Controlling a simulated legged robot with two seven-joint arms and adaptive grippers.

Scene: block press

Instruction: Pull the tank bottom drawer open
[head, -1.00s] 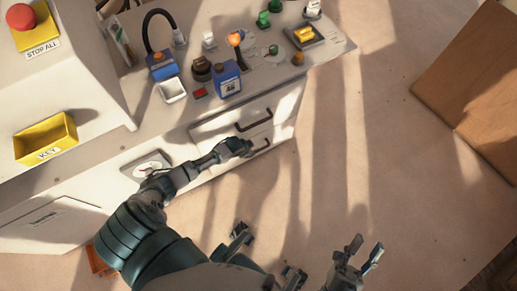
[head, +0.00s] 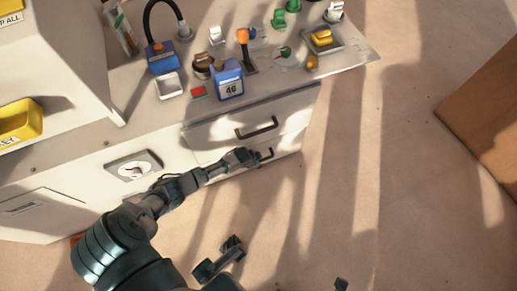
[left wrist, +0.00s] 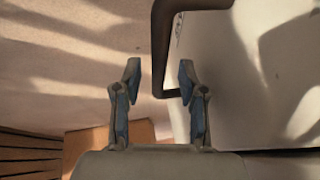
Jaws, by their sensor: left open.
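The cabinet has two drawers on its front face. The bottom drawer (head: 285,150) looks closed, and its dark handle (head: 266,154) sits below the upper drawer's handle (head: 257,128). My left gripper (head: 252,156) is at the left end of the bottom handle. In the left wrist view the open fingers (left wrist: 159,75) straddle the line of a dark handle bar (left wrist: 163,50). I cannot tell whether the bar is between the fingertips or just beyond them. Dark parts of mine, perhaps of the right gripper (head: 341,284), show at the bottom edge, mostly cut off.
A brown wooden box (head: 490,120) stands at the right. The floor before the drawers looks clear.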

